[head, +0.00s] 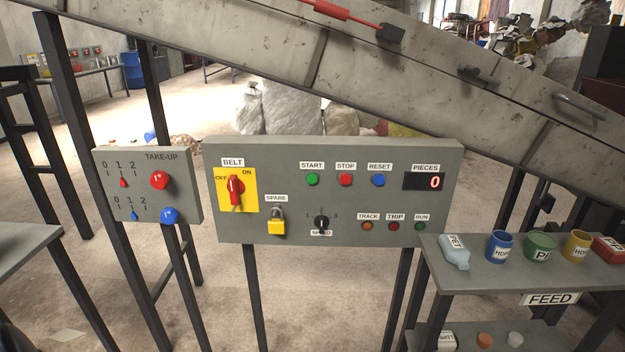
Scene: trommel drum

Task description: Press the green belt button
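The green START button (312,180) is on the grey control panel (350,232), in the upper row, left of the red STOP button (345,180) and the blue RESET button (378,180). On the panel's left side is the BELT switch (235,190), a red rotary handle on a yellow plate marked OFF and ON. The handle stands roughly upright. The PIECES display (425,182) reads 0. The RUN lamp (420,227) is dark green. Neither of my grippers shows in the head view.
A TAKE-UP box (145,205) with red and blue knobs stands to the left. A yellow padlock (277,224) hangs on the panel. The FEED shelf (480,275) with several containers juts out at right. The sloping conveyor (260,50) passes above. The space before the panel looks clear.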

